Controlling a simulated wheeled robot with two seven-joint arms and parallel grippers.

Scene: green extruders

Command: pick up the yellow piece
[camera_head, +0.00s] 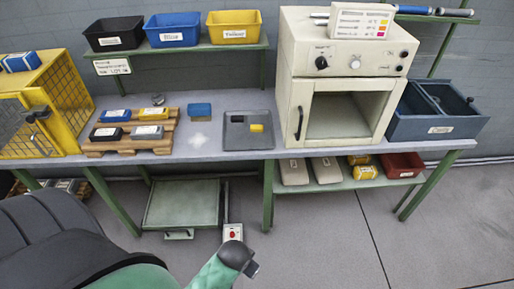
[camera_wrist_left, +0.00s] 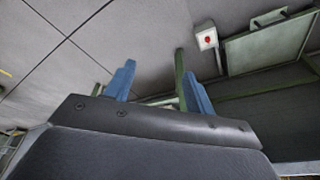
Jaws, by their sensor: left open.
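A small yellow piece (camera_head: 257,128) lies on a dark grey tray (camera_head: 235,140) on the workbench, with a small dark piece (camera_head: 237,118) beside it on the same tray. Another yellow item (camera_head: 155,113) lies on the wooden pallet to the left. My left gripper shows in the left wrist view (camera_wrist_left: 160,85) with its two blue fingers spread apart and nothing between them. In the head view my left arm is low in front of the bench, well below and apart from the tray; its fingers are hard to make out there. My right gripper is out of view.
The bench (camera_head: 192,147) has a green frame. A blue block (camera_head: 199,110) stands left of the tray. A cream oven-like machine (camera_head: 343,70) stands to the right, with a dark blue bin (camera_head: 432,125) beyond it. Bins line the shelf above. A red-button box (camera_head: 232,232) is below the bench.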

